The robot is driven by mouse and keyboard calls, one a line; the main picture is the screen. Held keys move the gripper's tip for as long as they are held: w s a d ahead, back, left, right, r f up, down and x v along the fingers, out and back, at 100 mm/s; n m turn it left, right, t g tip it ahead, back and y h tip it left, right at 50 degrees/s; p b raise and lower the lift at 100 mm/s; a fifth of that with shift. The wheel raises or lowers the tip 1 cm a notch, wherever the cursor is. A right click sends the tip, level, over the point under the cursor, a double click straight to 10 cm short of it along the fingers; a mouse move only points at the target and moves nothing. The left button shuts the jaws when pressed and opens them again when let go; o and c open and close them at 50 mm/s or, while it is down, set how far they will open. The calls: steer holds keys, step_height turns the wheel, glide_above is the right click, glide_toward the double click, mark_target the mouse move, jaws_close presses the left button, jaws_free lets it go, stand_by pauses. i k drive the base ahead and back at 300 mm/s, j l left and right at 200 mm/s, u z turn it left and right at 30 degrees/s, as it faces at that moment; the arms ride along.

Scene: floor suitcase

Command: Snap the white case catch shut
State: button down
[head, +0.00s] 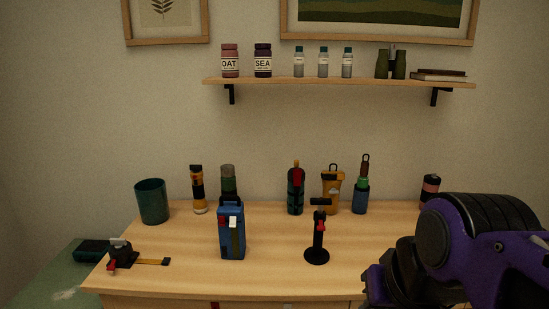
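An upright blue case (232,241) stands on the wooden table, left of the middle. A small pale patch (234,211) shows high on its front, with a dark strip below it. It may be the white catch, but it is too small to tell whether it is open or shut. My purple and black arm comes in at the lower right and runs off the bottom edge. My gripper's fingers do not show, and nothing of the arm touches the case.
A black stand with a red lever (319,239) is right of the case. A black clamp-like tool (120,253) lies at the left, near a teal cup (152,201). Several bottles and flashlight-like items line the back. A wall shelf (340,82) hangs above.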

mark_target(232, 224)
steer(key=i+j, duration=0.1)
steer(key=j, duration=0.3)
steer(key=i+j, duration=0.1)
steer(key=j, duration=0.35)
steer(key=i+j, duration=0.15)
steer(key=j, duration=0.25)
steer(key=k+j+z, duration=0.1)
steer(key=k+j, duration=0.2)
steer(key=i+l+u, duration=0.1)
steer(key=i, duration=0.2)
